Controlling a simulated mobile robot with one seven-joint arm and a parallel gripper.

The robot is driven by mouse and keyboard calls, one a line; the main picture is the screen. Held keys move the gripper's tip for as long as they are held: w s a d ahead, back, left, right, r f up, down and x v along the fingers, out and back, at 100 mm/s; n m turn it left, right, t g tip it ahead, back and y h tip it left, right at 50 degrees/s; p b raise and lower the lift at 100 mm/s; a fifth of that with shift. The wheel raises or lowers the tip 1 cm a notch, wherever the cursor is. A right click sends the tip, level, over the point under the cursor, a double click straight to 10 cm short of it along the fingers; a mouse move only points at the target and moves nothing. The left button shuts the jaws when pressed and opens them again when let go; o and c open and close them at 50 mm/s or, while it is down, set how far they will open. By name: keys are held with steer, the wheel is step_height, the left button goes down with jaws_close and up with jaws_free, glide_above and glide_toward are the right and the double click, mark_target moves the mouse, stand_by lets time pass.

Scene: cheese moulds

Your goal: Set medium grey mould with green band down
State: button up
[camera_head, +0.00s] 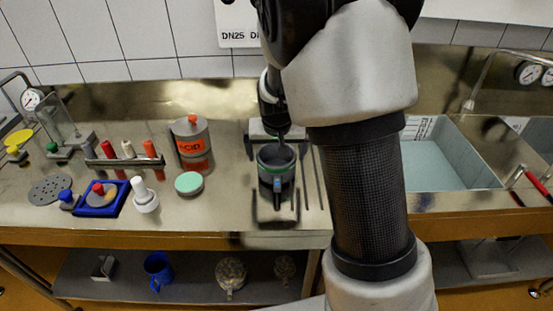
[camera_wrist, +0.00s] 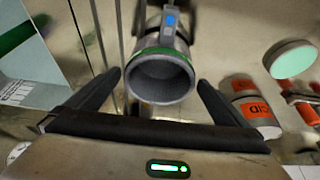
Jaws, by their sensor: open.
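The medium grey mould with a green band (camera_head: 277,181) stands upright on the steel worktop near its front edge, its open top showing and a blue tag on its front side. In the wrist view the same mould (camera_wrist: 163,79) shows its round dark opening, with the green band by the rim and the blue tag beyond. My gripper (camera_wrist: 158,82) is open, one finger on each side of the mould, with a visible gap on both sides.
An orange-labelled acid canister (camera_head: 194,147) and a mint-topped round tub (camera_head: 189,184) stand left of the mould. Farther left are a blue tray (camera_head: 112,207) and a white bottle (camera_head: 145,196). A sink (camera_head: 440,160) lies right, past narrow grooves in the worktop.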

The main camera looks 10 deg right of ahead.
steer(key=s+r+y, duration=0.1)
steer(key=s+r, duration=1.2)
steer(key=r, duration=0.3)
steer(key=s+r+n+t, duration=0.1)
steer(key=s+r+n, duration=0.1)
steer(key=s, duration=1.2)
steer(key=shift+s+r, duration=0.2)
steer(key=shift+r, duration=0.45)
steer(key=shift+d, duration=0.1)
